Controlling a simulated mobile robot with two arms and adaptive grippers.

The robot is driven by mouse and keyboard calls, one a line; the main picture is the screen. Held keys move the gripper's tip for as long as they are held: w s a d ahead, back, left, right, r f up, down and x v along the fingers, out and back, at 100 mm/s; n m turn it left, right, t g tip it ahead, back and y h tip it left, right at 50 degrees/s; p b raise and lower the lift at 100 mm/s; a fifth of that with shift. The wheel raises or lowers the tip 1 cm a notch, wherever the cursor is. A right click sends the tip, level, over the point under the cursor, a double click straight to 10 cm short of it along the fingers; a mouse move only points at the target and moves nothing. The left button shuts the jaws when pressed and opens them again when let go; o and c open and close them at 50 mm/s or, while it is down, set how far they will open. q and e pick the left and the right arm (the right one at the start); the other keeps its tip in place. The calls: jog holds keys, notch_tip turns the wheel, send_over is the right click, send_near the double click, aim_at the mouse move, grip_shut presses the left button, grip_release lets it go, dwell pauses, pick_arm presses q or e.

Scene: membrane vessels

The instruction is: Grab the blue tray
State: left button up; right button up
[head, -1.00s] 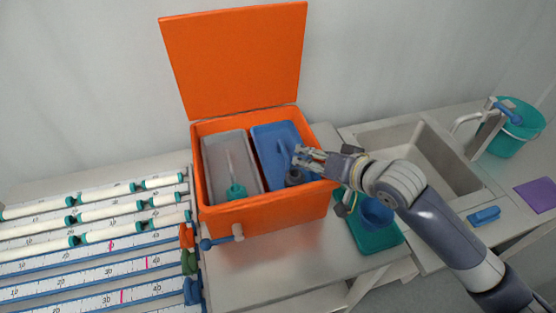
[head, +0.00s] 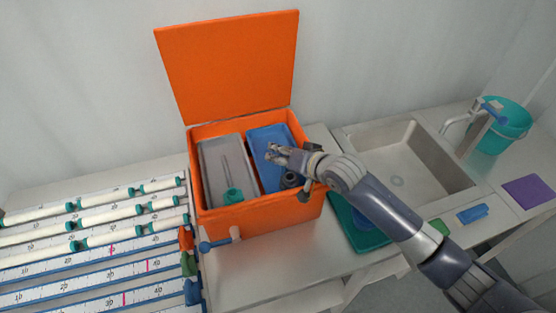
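The blue tray (head: 263,139) lies in the right half of an open orange box (head: 262,217), beside a grey tray (head: 214,153). My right gripper (head: 272,152) is over the blue tray, reaching in across the box's right wall. Its fingers look spread with nothing visible between them. I cannot tell if they touch the tray. My gripper and wrist hide part of the tray's right side. My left gripper is not in view.
The box's orange lid (head: 228,65) stands open at the back. Scaled tubes and rulers (head: 90,240) fill the left bench. A sink (head: 400,160), a teal bucket (head: 505,125) and a teal tray (head: 355,235) are to the right.

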jog(key=shift+w+a, duration=0.1)
jog(key=shift+c, duration=0.8)
jog(key=shift+f, duration=0.1)
grip_shut()
